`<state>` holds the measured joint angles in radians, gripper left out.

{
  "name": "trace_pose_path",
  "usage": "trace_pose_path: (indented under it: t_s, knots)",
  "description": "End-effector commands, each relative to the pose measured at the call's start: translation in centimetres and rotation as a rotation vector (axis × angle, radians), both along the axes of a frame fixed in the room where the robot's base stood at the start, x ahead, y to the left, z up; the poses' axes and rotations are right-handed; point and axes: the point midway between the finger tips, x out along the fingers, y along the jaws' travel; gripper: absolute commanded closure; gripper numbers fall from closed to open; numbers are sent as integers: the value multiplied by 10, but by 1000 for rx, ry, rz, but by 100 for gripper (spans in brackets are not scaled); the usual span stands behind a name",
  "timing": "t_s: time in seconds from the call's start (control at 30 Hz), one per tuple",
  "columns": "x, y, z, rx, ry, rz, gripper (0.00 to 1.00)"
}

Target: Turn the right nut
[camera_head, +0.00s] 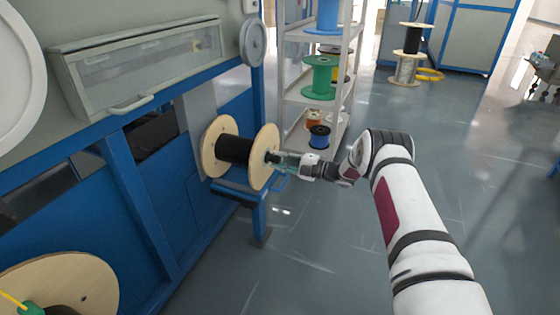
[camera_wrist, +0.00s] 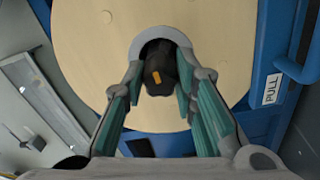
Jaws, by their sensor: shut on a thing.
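The right nut is a dark knob with an orange mark at the hub of the spool in the wrist view (camera_wrist: 157,78). In the head view it is mostly hidden at my fingertips. The wooden spool (camera_head: 213,150) with black cable (camera_head: 235,150) sits on the blue machine, its axle pointing toward my gripper. My gripper (camera_head: 277,159) reaches in from the right, level with the hub. In the wrist view the fingers (camera_wrist: 158,66) sit on both sides of the nut and are shut on it.
The blue machine frame (camera_head: 160,215) stands left and below the spool, with a clear-fronted box (camera_head: 145,68) above. A shelf rack (camera_head: 322,98) with a green spool (camera_head: 320,77) stands behind. A blue PULL handle (camera_wrist: 300,70) is right of the spool. Open floor lies right.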

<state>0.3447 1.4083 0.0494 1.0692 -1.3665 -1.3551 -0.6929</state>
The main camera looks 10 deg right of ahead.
Motion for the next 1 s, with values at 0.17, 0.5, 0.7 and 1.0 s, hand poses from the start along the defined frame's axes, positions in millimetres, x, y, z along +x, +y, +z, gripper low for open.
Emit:
trace_pose_path:
  t_s: [0.17, 0.5, 0.7, 1.0]
  knots:
    - [-1, 0, -2, 95, 137, 2, 100]
    - [-1, 0, -2, 286, 399, 1, 100]
    - [-1, 0, -2, 398, 552, 1, 100]
    - [-2, 0, -3, 566, 783, 0, 100]
